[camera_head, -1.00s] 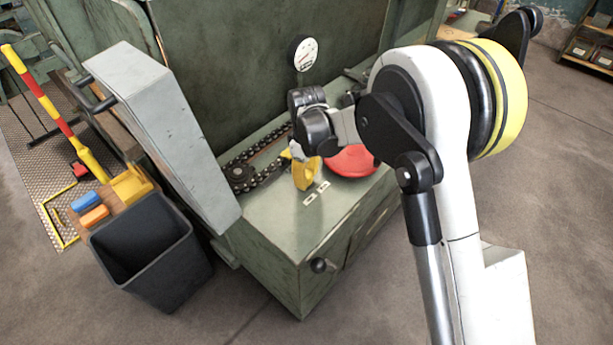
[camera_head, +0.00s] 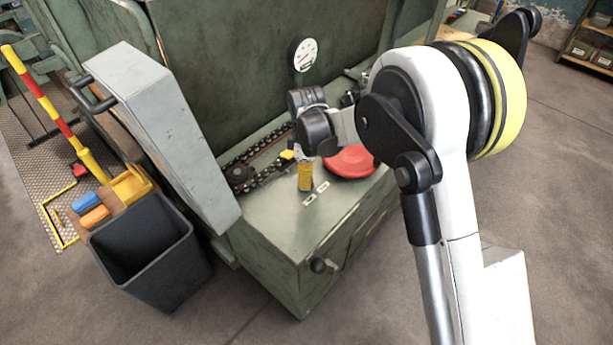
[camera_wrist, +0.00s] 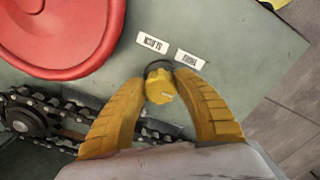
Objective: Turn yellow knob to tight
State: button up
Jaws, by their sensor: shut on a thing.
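The yellow knob (camera_wrist: 160,90) is a small ribbed knob on the green machine top, with a dark ring behind it. A small pale mark shows on its face. My gripper (camera_wrist: 160,80) has its two yellow ribbed fingers around the knob, one at each side, shut on it. In the head view my gripper (camera_head: 305,176) points down at the machine top and hides the knob. Two white labels (camera_wrist: 152,42) (camera_wrist: 189,58) lie just beyond the knob; their lettering is too small and tilted to read surely.
A red disc (camera_head: 351,161) sits close beside my gripper. A dark chain with a sprocket (camera_head: 240,174) runs on the other side. A dial gauge (camera_head: 302,54) stands behind. A grey tilted panel (camera_head: 160,130) and black bin (camera_head: 145,250) are at left. The top's front is clear.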

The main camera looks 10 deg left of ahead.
jog(key=o, duration=1.2)
notch_tip(320, 180, up, 12)
jog(key=shift+r, duration=0.1)
